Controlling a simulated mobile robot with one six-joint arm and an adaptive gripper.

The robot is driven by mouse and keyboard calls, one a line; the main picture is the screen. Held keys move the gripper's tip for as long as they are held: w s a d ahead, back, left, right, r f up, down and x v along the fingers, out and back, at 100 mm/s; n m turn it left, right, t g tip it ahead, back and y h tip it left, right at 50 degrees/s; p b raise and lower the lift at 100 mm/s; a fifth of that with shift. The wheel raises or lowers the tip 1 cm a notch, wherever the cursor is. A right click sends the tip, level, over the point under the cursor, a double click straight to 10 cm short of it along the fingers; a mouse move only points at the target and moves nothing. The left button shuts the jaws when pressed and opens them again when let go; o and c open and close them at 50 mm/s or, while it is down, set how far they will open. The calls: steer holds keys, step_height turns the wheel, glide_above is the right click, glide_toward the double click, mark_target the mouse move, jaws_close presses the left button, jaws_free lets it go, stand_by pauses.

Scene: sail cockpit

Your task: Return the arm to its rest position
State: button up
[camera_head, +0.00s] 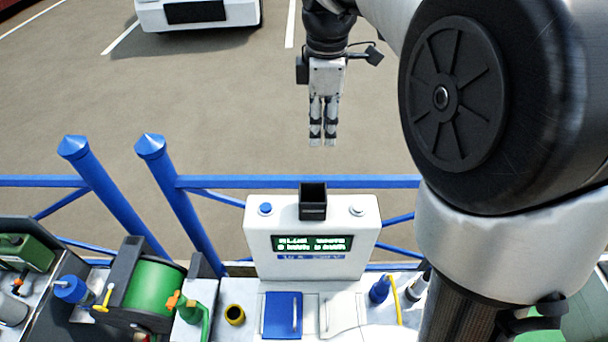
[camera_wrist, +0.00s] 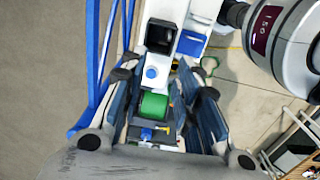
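My gripper (camera_head: 323,142) hangs fingers down at the top centre of the head view, beyond the white console and clear of it. In the wrist view its two fingers (camera_wrist: 165,85) stand apart with nothing held between them. My arm's large links fill the right side of the head view, and part of my arm shows at the upper right of the wrist view.
A white console (camera_head: 258,235) with a lit display and a black open-topped box (camera_head: 313,201) stands below my gripper in the head view. Blue railings (camera_head: 180,200) run behind it. A green reel (camera_head: 155,285) sits at left. A white vehicle (camera_head: 195,14) stands beyond on open pavement.

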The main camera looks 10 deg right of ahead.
steer(key=s+f+m+t+b, duration=0.4)
steer(key=s+f+m+b, duration=1.1)
steer(key=s+f+b, duration=0.8)
step_height(320, 180, down, 4)
steer(key=shift+s+d+r+m, duration=0.25)
steer(key=shift+s+d+m, duration=0.1)
steer(key=shift+m, duration=0.05)
steer(key=shift+s+d, duration=0.1)
